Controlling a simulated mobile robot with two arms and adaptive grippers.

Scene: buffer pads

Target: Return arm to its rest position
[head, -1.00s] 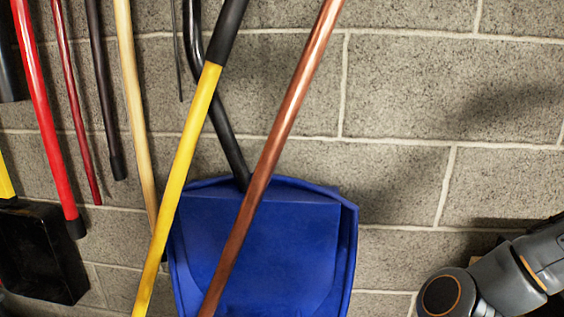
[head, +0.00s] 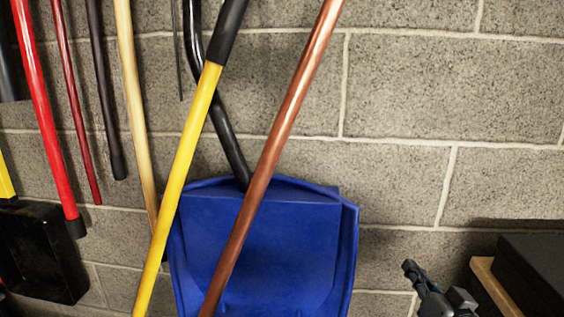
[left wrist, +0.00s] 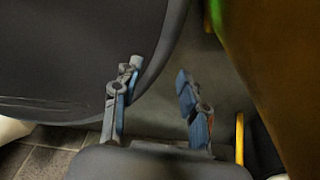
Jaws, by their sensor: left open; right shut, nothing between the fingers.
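My right gripper (head: 430,285) shows at the lower right of the head view, dark grey, with its fingers pointing up and to the left. Its fingers are shut with nothing between them. The rest of that arm is below the picture's edge. My left gripper (left wrist: 158,105) shows in the left wrist view, its two blue-padded fingers apart and empty. A large dark rounded surface is close beside its left finger. The left gripper is not in the head view.
A blue dustpan-like scoop (head: 262,250) stands by the block wall (head: 430,90). Yellow (head: 180,190) and copper (head: 275,150) poles lean before it. Red (head: 45,110) and other poles are at left, above a black bin (head: 40,255). A black box (head: 535,270) is at lower right.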

